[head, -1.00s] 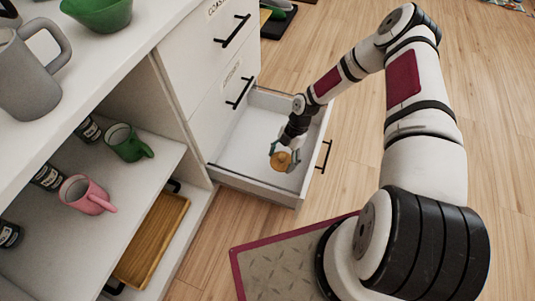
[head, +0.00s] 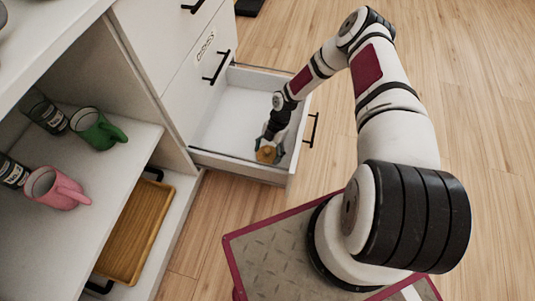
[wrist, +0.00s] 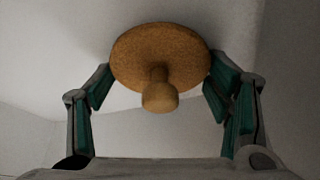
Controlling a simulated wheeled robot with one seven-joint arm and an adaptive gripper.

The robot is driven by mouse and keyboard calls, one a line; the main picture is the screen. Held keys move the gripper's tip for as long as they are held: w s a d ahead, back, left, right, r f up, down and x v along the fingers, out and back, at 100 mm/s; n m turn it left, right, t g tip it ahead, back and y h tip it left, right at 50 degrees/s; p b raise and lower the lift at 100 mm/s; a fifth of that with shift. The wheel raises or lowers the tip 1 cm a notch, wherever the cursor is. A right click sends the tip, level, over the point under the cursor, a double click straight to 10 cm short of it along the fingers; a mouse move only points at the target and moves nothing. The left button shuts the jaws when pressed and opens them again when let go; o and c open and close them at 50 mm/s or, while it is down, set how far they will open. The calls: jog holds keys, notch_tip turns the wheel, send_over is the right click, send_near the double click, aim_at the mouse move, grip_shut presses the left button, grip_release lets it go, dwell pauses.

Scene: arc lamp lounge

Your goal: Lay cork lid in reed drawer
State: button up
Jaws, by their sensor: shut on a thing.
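The cork lid (head: 267,154) is a round tan disc with a knob. My gripper (head: 269,147) is shut on it, inside the open bottom drawer (head: 222,125), near the drawer's front wall. In the wrist view the lid (wrist: 160,55) sits between the two green-padded fingers (wrist: 160,82), its knob pointing toward the camera. The drawer's white interior is behind it. I cannot tell whether the lid touches the drawer floor. Apart from the lid, no other thing shows in the drawer.
The white cabinet stands at left, with shut drawers above the open one. Its shelf holds a green mug (head: 98,130), a pink mug (head: 56,188) and dark jars. A wooden tray (head: 137,232) lies on the lower shelf. The wooden floor at right is clear.

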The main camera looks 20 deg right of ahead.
jog(key=o, duration=1)
jog(key=shift+o, duration=0.2)
jog(key=p+v, duration=0.4)
jog(key=v, duration=0.8)
